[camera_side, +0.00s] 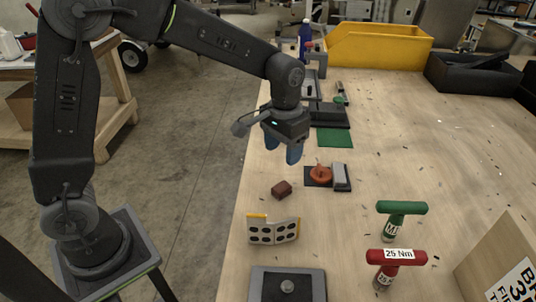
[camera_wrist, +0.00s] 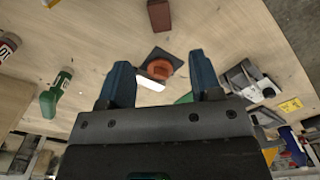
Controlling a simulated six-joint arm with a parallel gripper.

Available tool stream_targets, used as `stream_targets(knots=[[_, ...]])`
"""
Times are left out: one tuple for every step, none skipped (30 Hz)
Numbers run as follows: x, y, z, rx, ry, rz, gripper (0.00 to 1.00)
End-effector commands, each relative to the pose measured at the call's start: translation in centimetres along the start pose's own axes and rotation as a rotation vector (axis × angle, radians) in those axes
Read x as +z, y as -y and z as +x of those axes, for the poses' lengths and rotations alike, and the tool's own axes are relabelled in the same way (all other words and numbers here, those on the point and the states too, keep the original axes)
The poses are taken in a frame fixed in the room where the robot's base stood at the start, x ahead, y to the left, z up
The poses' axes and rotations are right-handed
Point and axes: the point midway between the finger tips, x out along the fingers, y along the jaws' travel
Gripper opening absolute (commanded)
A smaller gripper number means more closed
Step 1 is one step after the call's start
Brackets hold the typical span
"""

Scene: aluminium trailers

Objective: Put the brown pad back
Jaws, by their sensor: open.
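The brown pad (camera_side: 281,188) is a small reddish-brown block lying on the bench top, near its left edge. In the wrist view the brown pad (camera_wrist: 159,15) shows at the top middle, beyond the fingertips. My gripper (camera_side: 282,151) has two blue fingers pointing down, above the bench and behind the pad in the side view. In the wrist view my gripper (camera_wrist: 160,62) is open, with nothing held between the fingers.
An orange round piece (camera_side: 320,174) sits on a dark plate beside a light grey block (camera_side: 340,176). A white-yellow perforated holder (camera_side: 273,230) stands in front of the pad. Green (camera_side: 401,208) and red (camera_side: 397,256) T-handles stand right.

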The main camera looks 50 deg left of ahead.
Motion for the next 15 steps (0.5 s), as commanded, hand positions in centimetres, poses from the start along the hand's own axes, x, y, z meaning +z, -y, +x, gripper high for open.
stream_targets(knots=[[0.0, 0.0, -0.1, 0.0, 0.0, 0.0, 0.59], [0.0, 0.0, -0.2, 0.0, 0.0, 0.0, 0.59], [0.0, 0.0, -0.2, 0.0, -0.002, 0.0, 0.59], [0.1, 0.1, -0.4, 0.001, -0.004, 0.0, 0.59], [0.3, 0.1, -0.6, 0.001, -0.009, 0.0, 0.59], [0.6, 0.3, -1.1, 0.002, -0.019, -0.001, 0.59], [0.9, 0.4, -1.6, 0.004, -0.03, -0.001, 0.59], [1.4, 0.7, -2.2, 0.005, -0.043, -0.001, 0.59], [2.2, 1.0, -3.1, 0.007, -0.065, -0.002, 0.59], [2.9, 1.2, -3.9, 0.009, -0.084, -0.002, 0.59], [3.7, 1.5, -4.7, 0.011, -0.106, -0.003, 0.59], [4.9, 1.9, -5.8, 0.013, -0.135, -0.003, 0.59], [5.9, 2.2, -6.5, 0.014, -0.156, -0.002, 0.59], [6.9, 2.6, -7.1, 0.015, -0.179, -0.002, 0.59], [8.2, 3.0, -7.9, 0.016, -0.209, -0.003, 0.59]])
